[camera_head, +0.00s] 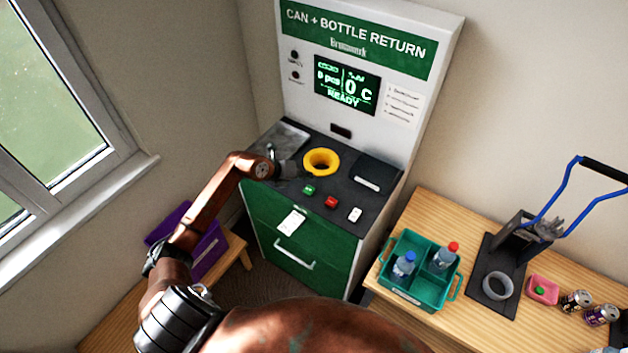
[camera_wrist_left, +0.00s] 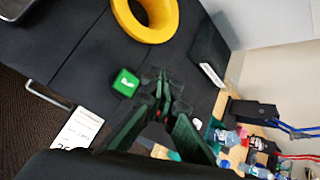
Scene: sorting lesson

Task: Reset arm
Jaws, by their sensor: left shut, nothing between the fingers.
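My left arm reaches in from the left in the head view. Its left gripper (camera_head: 287,170) is over the left part of the return machine's black counter (camera_head: 337,171), just left of the yellow ring (camera_head: 321,161). In the left wrist view the left gripper (camera_wrist_left: 162,92) has its fingers together with nothing between them. The green button (camera_wrist_left: 126,82) and the yellow ring (camera_wrist_left: 146,22) lie beyond the fingertips, and the fingers partly hide something red. I do not see my right gripper.
The return machine's screen (camera_head: 347,87) reads READY. To the right, a wooden table (camera_head: 444,210) holds a teal crate (camera_head: 413,293) with bottles, a blue-handled device (camera_head: 522,235), a pink sponge-like block (camera_head: 542,290) and cans (camera_head: 575,301). A purple bin (camera_head: 207,250) stands at left, near the window.

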